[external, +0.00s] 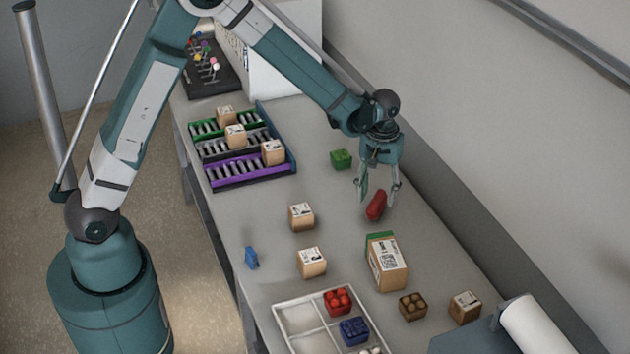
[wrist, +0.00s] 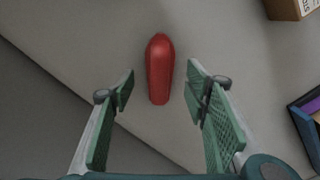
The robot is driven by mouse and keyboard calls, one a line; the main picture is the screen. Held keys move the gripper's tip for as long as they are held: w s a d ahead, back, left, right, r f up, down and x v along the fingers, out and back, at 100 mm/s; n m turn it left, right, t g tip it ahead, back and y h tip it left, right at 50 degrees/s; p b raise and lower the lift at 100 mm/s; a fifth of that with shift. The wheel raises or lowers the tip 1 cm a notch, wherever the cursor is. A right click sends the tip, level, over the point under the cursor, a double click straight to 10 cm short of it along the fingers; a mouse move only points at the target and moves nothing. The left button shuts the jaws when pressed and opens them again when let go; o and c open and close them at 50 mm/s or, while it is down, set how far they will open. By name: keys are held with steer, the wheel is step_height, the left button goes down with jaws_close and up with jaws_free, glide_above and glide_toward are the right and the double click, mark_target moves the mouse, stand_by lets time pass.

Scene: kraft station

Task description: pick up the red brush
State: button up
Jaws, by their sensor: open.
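The red brush (external: 376,206) lies on the table below my gripper (external: 379,190) in the external view. In the wrist view the red brush (wrist: 160,68) is a smooth, elongated red shape, with its near end close to the line between my fingertips. My gripper (wrist: 160,90) is open, with one green pad to each side of the brush and a gap on both sides. Neither finger appears to touch it. Whether the brush has bristles cannot be seen.
A cardboard box (external: 388,262) with a green edge stands just in front of the brush. A green block (external: 341,159) lies behind left. Small boxes (external: 301,217) stand to the left. A white divided tray (external: 297,318) is at the front. The wall runs along the right.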

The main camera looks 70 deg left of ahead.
steer(key=shift+f, duration=1.2)
steer(key=shift+c, duration=0.6)
steer(key=c, duration=0.9)
